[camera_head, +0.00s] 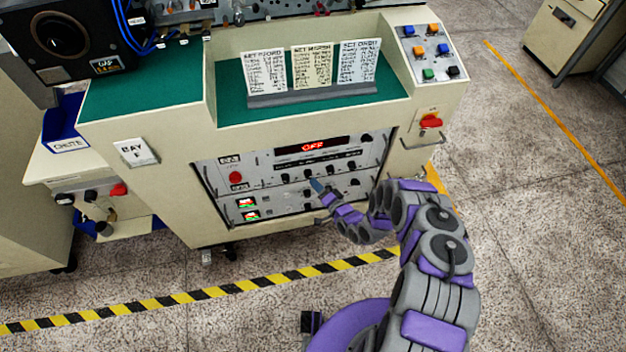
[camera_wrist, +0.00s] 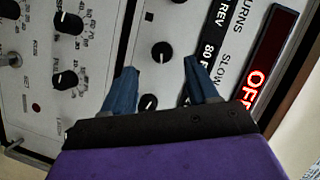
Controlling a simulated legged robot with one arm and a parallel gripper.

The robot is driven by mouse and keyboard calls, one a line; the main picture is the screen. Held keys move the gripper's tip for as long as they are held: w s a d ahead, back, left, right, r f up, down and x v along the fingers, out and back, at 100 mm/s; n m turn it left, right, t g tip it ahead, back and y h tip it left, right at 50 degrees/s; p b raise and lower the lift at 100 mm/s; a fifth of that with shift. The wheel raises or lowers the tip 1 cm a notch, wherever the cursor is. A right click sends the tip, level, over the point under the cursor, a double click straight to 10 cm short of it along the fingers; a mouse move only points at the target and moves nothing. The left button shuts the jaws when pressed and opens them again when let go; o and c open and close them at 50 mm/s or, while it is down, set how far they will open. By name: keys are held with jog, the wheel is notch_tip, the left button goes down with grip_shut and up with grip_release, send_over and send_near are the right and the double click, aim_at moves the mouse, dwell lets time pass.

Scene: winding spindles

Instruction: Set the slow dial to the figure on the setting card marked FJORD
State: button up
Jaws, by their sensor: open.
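Three white setting cards stand in a grey holder on the bench; the left one appears headed SET FJORD (camera_head: 265,72), its figures too small to read. The control panel (camera_head: 215,180) on the bench front bears several black knobs. My gripper (camera_head: 317,186) is in front of this panel, open and empty. In the wrist view its blue fingers (camera_wrist: 160,84) are spread, with a small black knob (camera_wrist: 162,52) beyond them and another knob (camera_wrist: 148,102) partly hidden. The word SLOW is printed to the right of the fingers. I cannot tell which knob it names.
A red display (camera_head: 312,146) reads OFF. Two scaled knobs, an upper (camera_wrist: 68,22) and a lower (camera_wrist: 65,80), lie left of the fingers. Striped tape (camera_head: 215,291) crosses the floor.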

jog(key=p+v, duration=0.1)
jog(key=v, duration=1)
jog(key=shift+s+d+p, duration=0.2)
jog(key=shift+d+p, duration=0.15)
jog(key=shift+p, duration=0.05)
